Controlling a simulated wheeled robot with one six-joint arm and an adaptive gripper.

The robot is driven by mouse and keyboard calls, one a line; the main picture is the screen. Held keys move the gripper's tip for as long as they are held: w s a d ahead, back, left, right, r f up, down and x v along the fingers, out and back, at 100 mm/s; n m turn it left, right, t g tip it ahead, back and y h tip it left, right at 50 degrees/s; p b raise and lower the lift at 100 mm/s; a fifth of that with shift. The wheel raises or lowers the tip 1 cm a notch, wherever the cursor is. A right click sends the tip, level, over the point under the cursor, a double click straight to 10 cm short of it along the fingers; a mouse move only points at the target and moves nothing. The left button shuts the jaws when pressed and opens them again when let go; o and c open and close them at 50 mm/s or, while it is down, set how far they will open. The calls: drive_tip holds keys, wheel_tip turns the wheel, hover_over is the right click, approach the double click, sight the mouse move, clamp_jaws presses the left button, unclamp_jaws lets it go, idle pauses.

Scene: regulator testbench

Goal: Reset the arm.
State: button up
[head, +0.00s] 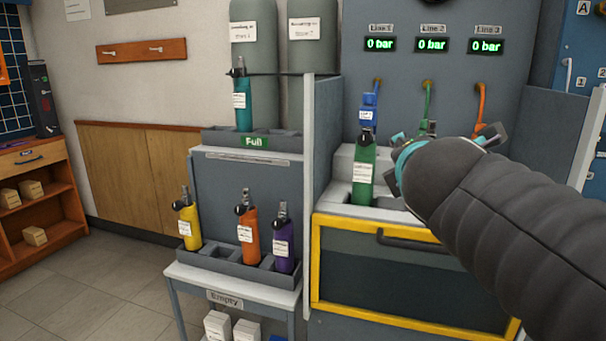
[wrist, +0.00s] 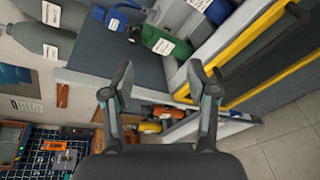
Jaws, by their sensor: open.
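My gripper (wrist: 160,85) is open and empty in the wrist view, its two fingers wide apart with nothing between them at close range. In the head view my arm reaches in from the right and mostly hides the gripper, which is in front of the testbench by the green cylinder (head: 364,175). The green cylinder stands upright in the bench's light grey stepped holder and also shows in the wrist view (wrist: 165,40). A blue cylinder (head: 368,110) stands behind it, under Line 1.
A teal cylinder (head: 243,100) stands in the Full rack (head: 290,145). Yellow (head: 187,222), orange (head: 249,235) and purple (head: 284,245) cylinders stand in the lower rack on the Empty stand. A grey divider (head: 308,190) separates racks and bench. All three displays (head: 431,45) read 0 bar.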

drive_tip(key=s+f+m+g+y, duration=0.1)
drive_tip(key=s+f+m+g, duration=0.3)
drive_tip(key=s+f+m, duration=0.5)
drive_tip(key=s+a+f+m+g+y, duration=0.1)
drive_tip(key=s+f+m+g, duration=0.4)
drive_tip(key=f+m, duration=0.8)
drive_tip(key=s+f+y, duration=0.1)
drive_tip(key=s+f, duration=0.2)
drive_tip(key=f, duration=0.2)
drive_tip(key=shift+s+f, duration=0.2)
drive_tip(key=shift+s, duration=0.2)
drive_tip(key=shift+w, duration=0.1)
drive_tip(key=shift+f, duration=0.1)
